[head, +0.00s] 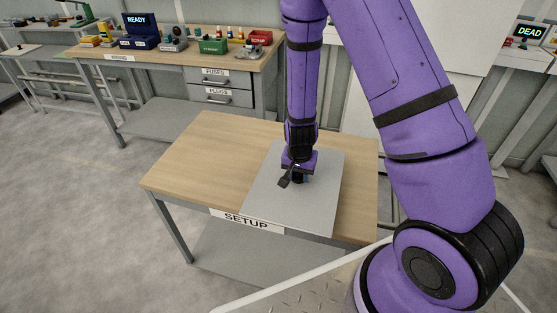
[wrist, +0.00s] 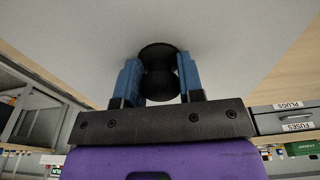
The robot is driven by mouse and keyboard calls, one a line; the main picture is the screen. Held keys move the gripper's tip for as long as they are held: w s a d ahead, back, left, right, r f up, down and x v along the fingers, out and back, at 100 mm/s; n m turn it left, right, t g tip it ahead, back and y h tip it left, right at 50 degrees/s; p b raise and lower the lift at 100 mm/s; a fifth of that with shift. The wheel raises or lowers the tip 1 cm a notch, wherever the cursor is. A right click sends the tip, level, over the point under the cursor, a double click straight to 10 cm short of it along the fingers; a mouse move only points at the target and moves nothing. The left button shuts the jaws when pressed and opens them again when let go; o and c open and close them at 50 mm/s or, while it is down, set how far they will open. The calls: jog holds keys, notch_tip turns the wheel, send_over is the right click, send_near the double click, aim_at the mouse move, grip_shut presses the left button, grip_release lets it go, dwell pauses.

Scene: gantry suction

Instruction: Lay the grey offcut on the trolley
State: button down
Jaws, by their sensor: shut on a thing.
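The grey offcut (head: 315,205) is a flat rectangular sheet over the right part of the wooden table marked SETUP (head: 205,150). Its near edge reaches the table's front edge. I cannot tell whether it rests on the wood or hangs just above it. My gripper (head: 298,177) points down over the sheet's middle. In the wrist view its blue fingers (wrist: 160,82) are shut on a black spool-shaped suction cup (wrist: 158,55), whose wide end meets the offcut (wrist: 225,35). I cannot make out a trolley for certain.
A tread-plate surface with a pale rail (head: 300,285) lies at the bottom, in front of the table. A workbench (head: 180,55) with drawers and small bins stands behind. Floor at left is clear.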

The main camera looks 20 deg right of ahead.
aim_at(281, 152)
jog(key=w, duration=0.8)
jog(key=w+a+f, duration=0.1)
jog(key=w, duration=0.2)
jog(key=shift+w, duration=0.4)
jog(key=shift+f, duration=1.8)
jog(key=shift+f, duration=0.1)
jog(key=c, duration=0.7)
grip_release()
jog(key=shift+c, duration=0.2)
